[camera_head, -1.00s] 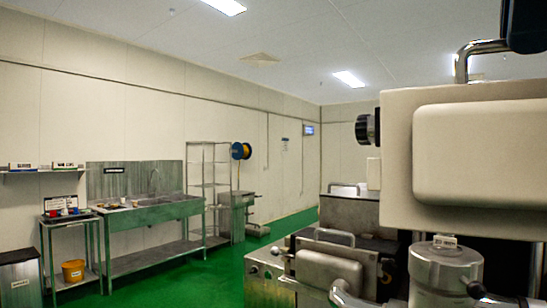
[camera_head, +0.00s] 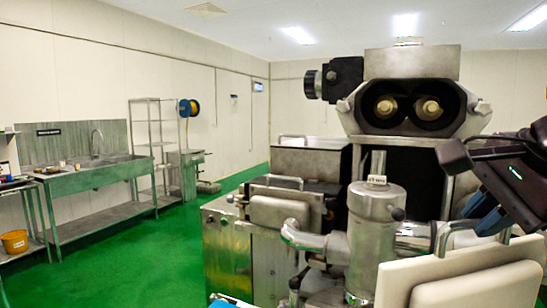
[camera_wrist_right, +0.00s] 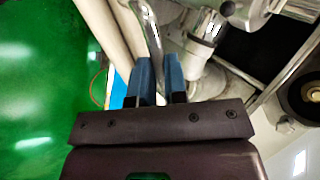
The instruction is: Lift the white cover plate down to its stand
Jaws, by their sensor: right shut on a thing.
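The white cover plate (camera_head: 455,284) is at the lower right of the head view, off the machine's front and cut by the frame edge. My right gripper (camera_head: 487,213) is shut on the bent metal handle at the plate's top. In the right wrist view, the handle (camera_wrist_right: 149,32) runs between the blue fingers of the gripper (camera_wrist_right: 158,82), and the pale plate (camera_wrist_right: 103,28) shows nearly edge-on beside it. I cannot make out the stand in either view. My left gripper is not in view.
The machine's uncovered head (camera_head: 412,105) shows two round brass-coloured nozzles. A metal cylinder (camera_head: 375,235) with pipes stands close to the plate's left. A sink bench (camera_head: 90,178) and shelf rack (camera_head: 155,140) line the left wall. The green floor (camera_head: 165,240) between is clear.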

